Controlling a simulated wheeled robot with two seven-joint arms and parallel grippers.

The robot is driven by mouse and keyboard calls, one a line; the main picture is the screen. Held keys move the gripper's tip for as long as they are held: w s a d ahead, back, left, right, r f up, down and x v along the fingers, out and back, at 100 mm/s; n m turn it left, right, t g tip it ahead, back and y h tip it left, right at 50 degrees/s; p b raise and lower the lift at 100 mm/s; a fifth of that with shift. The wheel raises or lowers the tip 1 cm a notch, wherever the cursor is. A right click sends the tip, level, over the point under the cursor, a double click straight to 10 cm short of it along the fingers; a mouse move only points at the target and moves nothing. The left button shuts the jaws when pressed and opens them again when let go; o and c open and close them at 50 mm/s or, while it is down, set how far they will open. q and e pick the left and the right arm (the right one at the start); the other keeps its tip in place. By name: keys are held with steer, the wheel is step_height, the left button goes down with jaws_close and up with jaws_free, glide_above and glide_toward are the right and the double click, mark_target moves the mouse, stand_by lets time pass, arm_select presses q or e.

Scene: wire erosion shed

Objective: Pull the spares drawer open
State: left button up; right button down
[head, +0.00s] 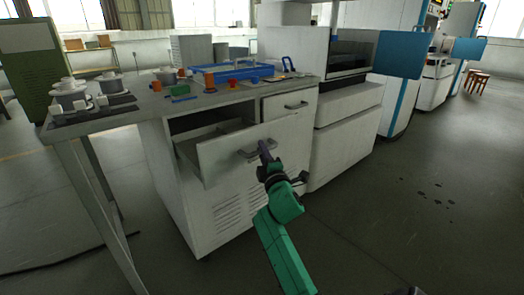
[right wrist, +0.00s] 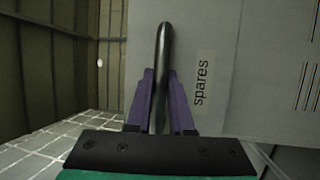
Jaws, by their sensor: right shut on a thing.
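The spares drawer (head: 225,150) is at the upper left of the grey cabinet below the bench top, and it stands pulled out with its dark inside showing above the front. Its front also fills the middle of the right wrist view (right wrist: 210,50), with a label reading "spares". My right gripper (head: 264,147) is at the drawer's bar handle (head: 252,154). In the right wrist view its purple fingers (right wrist: 160,100) are on both sides of the dark handle (right wrist: 162,60), shut on it. My left gripper is not in view.
A second, closed drawer (head: 290,102) with its own handle is to the right. A white machine (head: 345,130) stands close on the right. Floor at the right (head: 420,220) is clear.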

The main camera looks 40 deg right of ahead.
steer(key=c, duration=0.8)
jaws_free()
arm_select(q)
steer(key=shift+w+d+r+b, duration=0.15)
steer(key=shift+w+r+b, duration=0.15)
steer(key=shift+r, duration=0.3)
arm_select(e)
steer(key=v, duration=1.4)
steer(key=shift+s+a, duration=0.15)
steer(key=shift+s, duration=0.1)
steer(key=shift+f, duration=0.15)
